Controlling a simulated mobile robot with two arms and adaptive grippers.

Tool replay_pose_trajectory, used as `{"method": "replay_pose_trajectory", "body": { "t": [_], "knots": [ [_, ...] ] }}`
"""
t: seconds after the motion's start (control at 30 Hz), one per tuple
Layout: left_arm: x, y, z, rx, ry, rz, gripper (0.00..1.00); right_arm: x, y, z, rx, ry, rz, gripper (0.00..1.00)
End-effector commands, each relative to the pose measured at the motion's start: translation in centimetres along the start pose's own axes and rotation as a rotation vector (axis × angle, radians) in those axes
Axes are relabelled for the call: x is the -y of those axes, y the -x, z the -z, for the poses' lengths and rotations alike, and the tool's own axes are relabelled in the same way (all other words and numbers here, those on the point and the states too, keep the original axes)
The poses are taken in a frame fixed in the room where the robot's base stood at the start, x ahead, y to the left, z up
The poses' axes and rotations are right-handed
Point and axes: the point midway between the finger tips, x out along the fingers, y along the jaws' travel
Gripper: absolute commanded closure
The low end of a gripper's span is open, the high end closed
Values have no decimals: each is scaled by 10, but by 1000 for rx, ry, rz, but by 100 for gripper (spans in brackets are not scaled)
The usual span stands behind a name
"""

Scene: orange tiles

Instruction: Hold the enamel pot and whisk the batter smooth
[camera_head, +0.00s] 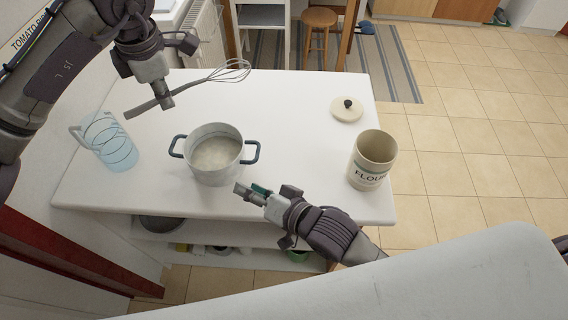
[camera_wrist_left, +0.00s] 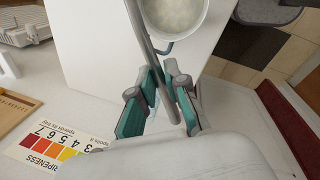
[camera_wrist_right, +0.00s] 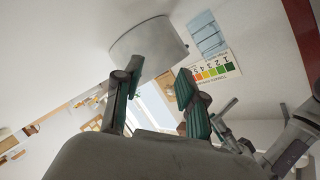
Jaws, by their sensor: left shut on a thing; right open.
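The enamel pot (camera_head: 217,175), light grey with two blue handles and pale batter (camera_head: 216,153) inside, stands upright on the white table. It also shows in the left wrist view (camera_wrist_left: 202,28) and the right wrist view (camera_wrist_right: 146,48). My left gripper (camera_head: 166,103) is shut on the whisk (camera_head: 206,81) by its grey handle, above the table to the pot's upper left. The whisk lies nearly level, its wire end pointing right, clear of the pot. My right gripper (camera_head: 247,190) is open and empty, just below the pot's right handle; I cannot tell whether it touches.
A clear blue measuring jug (camera_head: 110,143) stands left of the pot. An open flour canister (camera_head: 373,160) stands at the table's right, with its cream lid (camera_head: 347,108) lying behind it. The white table (camera_head: 300,135) is clear between pot and canister.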

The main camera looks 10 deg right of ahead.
Motion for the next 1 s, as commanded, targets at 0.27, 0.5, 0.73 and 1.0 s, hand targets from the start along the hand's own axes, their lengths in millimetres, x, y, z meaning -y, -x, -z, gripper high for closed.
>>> {"method": "replay_pose_trajectory", "body": {
  "t": [0.27, 0.5, 0.73, 1.0],
  "knots": [
    [0, 0, 0, 0, 0, 0, 100, -27, 31, 64, -182, -307, -192, 60],
    [0, 0, 0, 0, 0, 0, 100, -36, 26, 76, -222, -364, -221, 60],
    [0, 0, 0, 0, 0, 0, 100, -45, -14, 84, -221, -360, -219, 60],
    [0, 0, 0, 0, 0, 0, 100, -57, -58, 91, -220, -360, -219, 60]
  ]
}}
